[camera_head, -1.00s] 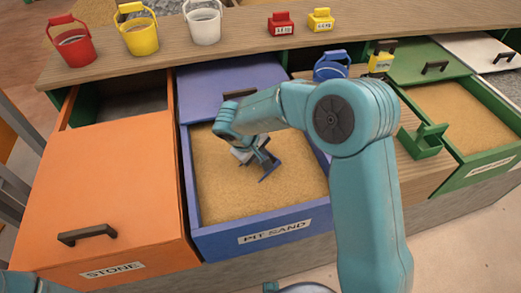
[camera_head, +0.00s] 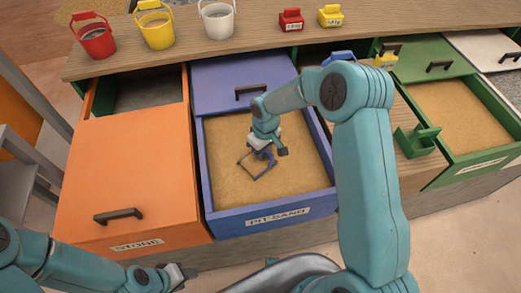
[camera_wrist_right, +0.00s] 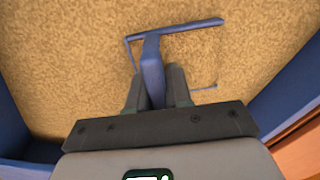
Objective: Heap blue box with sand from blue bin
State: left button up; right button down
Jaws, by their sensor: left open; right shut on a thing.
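The blue bin (camera_head: 275,210), labelled PIT SAND, is a pulled-out drawer holding sand (camera_head: 300,170). My right gripper (camera_head: 264,150) is over the sand inside it, shut on the upright handle of the blue box (camera_head: 245,166). In the right wrist view, the handle (camera_wrist_right: 152,72) sits between my fingers (camera_wrist_right: 153,92). A blue rim (camera_wrist_right: 180,29) shows against the sand, with sand colour inside it. I cannot tell how full the box is or how deep it sits. My left gripper (camera_head: 181,276) is open and empty in front of the orange drawer.
An orange STONE drawer (camera_head: 130,180) stands left, a green sand drawer (camera_head: 480,168) right. A green box (camera_head: 418,141) lies on the wooden strip between. Red (camera_head: 94,40), yellow (camera_head: 156,30) and white (camera_head: 217,24) buckets stand behind. A blue item (camera_head: 338,56) is partly hidden by my right arm.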

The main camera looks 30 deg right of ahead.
notch_tip(320, 180, up, 20)
jog(key=d+p, duration=0.1)
jog(key=p, duration=1)
jog(key=shift+w+d, duration=0.2)
jog(key=shift+d, duration=0.15)
jog(key=shift+s+f, duration=0.1)
jog(key=shift+f, duration=0.05)
